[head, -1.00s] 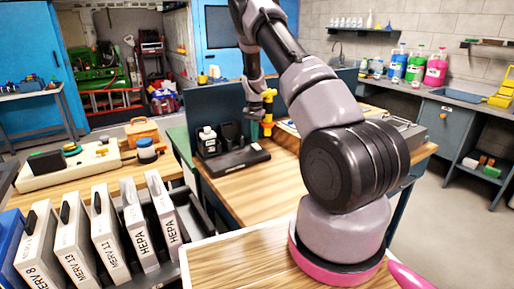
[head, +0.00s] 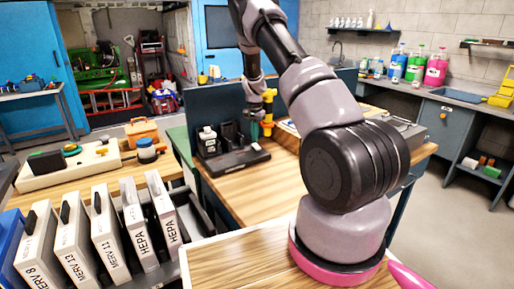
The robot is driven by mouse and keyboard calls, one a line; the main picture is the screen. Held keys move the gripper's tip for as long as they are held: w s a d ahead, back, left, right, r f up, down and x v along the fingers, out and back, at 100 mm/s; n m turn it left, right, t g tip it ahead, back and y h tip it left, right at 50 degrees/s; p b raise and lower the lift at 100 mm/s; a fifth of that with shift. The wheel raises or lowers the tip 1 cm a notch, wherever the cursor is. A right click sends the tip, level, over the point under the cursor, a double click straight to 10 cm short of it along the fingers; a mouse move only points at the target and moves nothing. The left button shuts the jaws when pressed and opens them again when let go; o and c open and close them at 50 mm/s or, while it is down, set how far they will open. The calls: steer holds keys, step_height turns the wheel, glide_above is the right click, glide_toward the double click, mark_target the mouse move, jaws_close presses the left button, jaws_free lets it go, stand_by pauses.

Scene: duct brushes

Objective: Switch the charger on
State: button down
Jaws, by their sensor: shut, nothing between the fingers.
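The charger appears to be the black dock (head: 232,160) on the wooden bench, in front of a dark blue panel. A small pale-and-black unit (head: 208,140) stands at its left end, and a dark upright part stands beside it. My gripper (head: 256,130) is above the right end of the dock, pointing down, with its fingers shut and empty. I cannot tell whether it touches the dock. The charger's switch is too small or hidden to make out.
A yellow upright part (head: 269,105) is close to my gripper on the right. Labelled filters (head: 88,235) stand in a rack at front left. A white board (head: 72,165) with small items lies behind them. The bench top in front of the dock (head: 245,190) is clear.

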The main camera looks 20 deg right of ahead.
steer(key=shift+f, duration=0.8)
steer(key=shift+r, duration=3.55)
